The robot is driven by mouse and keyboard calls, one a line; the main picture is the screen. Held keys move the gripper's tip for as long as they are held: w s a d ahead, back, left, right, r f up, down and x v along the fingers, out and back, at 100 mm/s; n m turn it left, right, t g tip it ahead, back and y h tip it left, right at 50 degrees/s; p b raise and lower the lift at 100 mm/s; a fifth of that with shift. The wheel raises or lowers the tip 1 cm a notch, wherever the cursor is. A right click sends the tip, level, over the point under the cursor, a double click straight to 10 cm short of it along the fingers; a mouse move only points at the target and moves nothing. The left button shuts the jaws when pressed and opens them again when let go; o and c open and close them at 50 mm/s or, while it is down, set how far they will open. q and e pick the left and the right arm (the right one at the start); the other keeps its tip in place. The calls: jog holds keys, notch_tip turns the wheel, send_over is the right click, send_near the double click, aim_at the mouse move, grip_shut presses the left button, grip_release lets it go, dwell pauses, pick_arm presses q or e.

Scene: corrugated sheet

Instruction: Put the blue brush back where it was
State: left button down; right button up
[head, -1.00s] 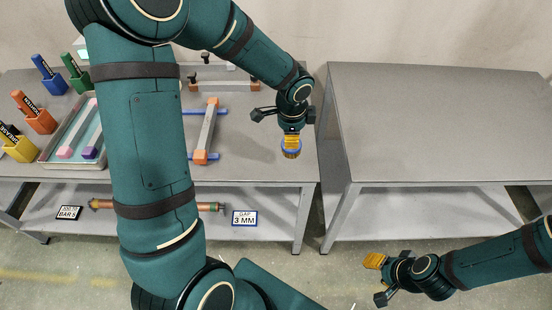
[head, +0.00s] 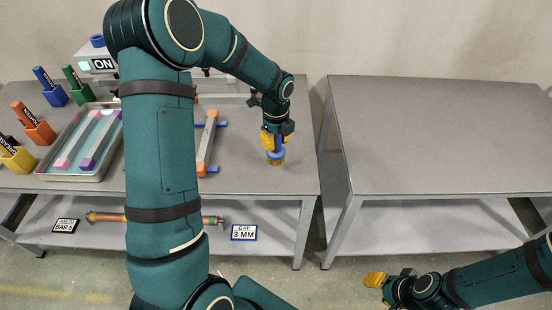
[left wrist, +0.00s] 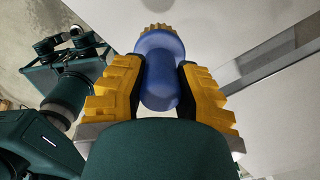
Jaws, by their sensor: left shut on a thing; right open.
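The blue brush (head: 277,153) is held bristles down over the front right part of the left table (head: 240,172). My left gripper (head: 272,139) is shut on it. In the left wrist view the blue handle (left wrist: 160,72) sits between the yellow finger pads, with tan bristles at its far end. I cannot tell whether the bristles touch the table. My right gripper (head: 378,286) is open and empty, low in front of the right table.
A bar on blue supports (head: 207,143) lies left of the brush. A tray (head: 97,176) with bars and several coloured marker holders (head: 40,131) stand further left. An ON box (head: 97,63) is behind. The right table (head: 430,140) is bare. My left arm hides part of the left table.

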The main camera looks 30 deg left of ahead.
aim_at(276, 154)
pick_arm(q)
jog(key=shift+f+b, duration=0.4)
jog(key=shift+f, duration=2.35)
jog(key=c, duration=0.8)
grip_release()
jog(key=shift+f, duration=0.15)
